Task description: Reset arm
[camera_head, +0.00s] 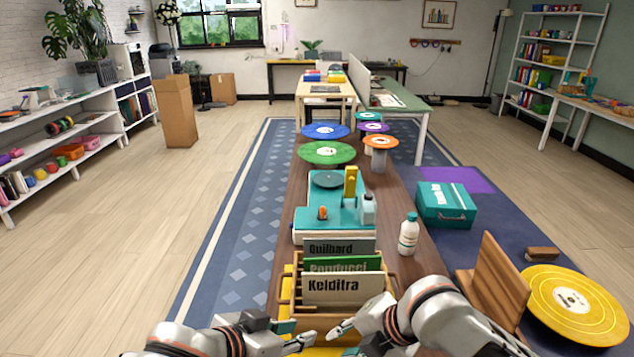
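A teal record-player-like device (345,222) with a white base sits on the long wooden table. It has a dark round platter (327,179), a yellow upright piece (350,182), an orange knob (322,213) and a pale blue block (368,208) at its right side. I cannot make out which part is its arm. My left gripper (293,334) is at the bottom, in front of the wooden record crate, with its fingers apart and empty. My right gripper (345,338) is close to its right, also apparently open and empty. Both are well short of the device.
The crate (284,290) holds upright sleeves, the front one labelled Kelditra (343,288). A white bottle (408,234) stands right of the device. Green (327,152) and blue (326,131) discs are behind it. A teal case (446,205) and yellow disc (573,303) lie at right.

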